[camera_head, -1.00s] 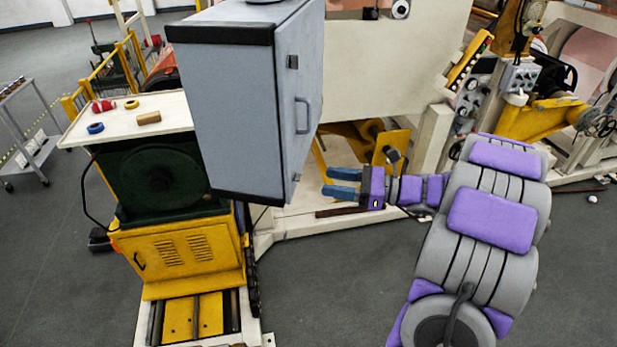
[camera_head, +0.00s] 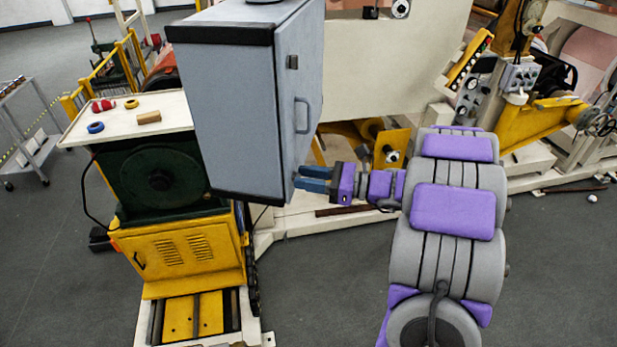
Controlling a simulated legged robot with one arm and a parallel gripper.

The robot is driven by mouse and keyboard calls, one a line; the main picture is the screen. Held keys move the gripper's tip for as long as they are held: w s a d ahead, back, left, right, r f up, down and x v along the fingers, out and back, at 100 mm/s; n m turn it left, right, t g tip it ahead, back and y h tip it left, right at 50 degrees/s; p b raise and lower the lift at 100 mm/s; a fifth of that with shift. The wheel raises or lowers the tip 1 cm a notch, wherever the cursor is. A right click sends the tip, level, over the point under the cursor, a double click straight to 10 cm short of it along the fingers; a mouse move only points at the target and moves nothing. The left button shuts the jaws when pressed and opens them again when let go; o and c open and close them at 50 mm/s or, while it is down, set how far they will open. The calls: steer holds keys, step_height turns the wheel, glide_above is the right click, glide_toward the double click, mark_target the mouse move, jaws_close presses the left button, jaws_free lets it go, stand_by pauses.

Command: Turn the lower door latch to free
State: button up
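A grey cabinet (camera_head: 233,102) with black edge trim stands at the centre. Its door (camera_head: 299,100) faces right and looks closed. The door has a handle (camera_head: 304,116) at mid height and a small dark upper latch (camera_head: 292,62). The lower latch is not clearly visible; the door's lower part is partly behind my fingers. My gripper (camera_head: 312,179), with two blue fingers, is at the door's lower edge, pointing left toward it. The fingers look apart with a narrow gap. I cannot tell whether they touch the door or have the latch between them.
A yellow and green machine (camera_head: 190,250) with a white top (camera_head: 125,118) stands left of the cabinet. Tape rolls and a small block (camera_head: 148,117) lie on that top. A large cream machine with a yellow bracket is behind my arm. Grey floor (camera_head: 330,290) is free in front.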

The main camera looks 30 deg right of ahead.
jaws_close()
steer(key=shift+n+b, duration=0.3)
steer(key=shift+b, duration=0.15)
steer(key=n+b, duration=1.7)
steer(key=shift+s+f, duration=0.1)
steer(key=shift+f, duration=0.15)
steer(key=shift+n+b, duration=0.3)
steer(key=shift+b, duration=0.05)
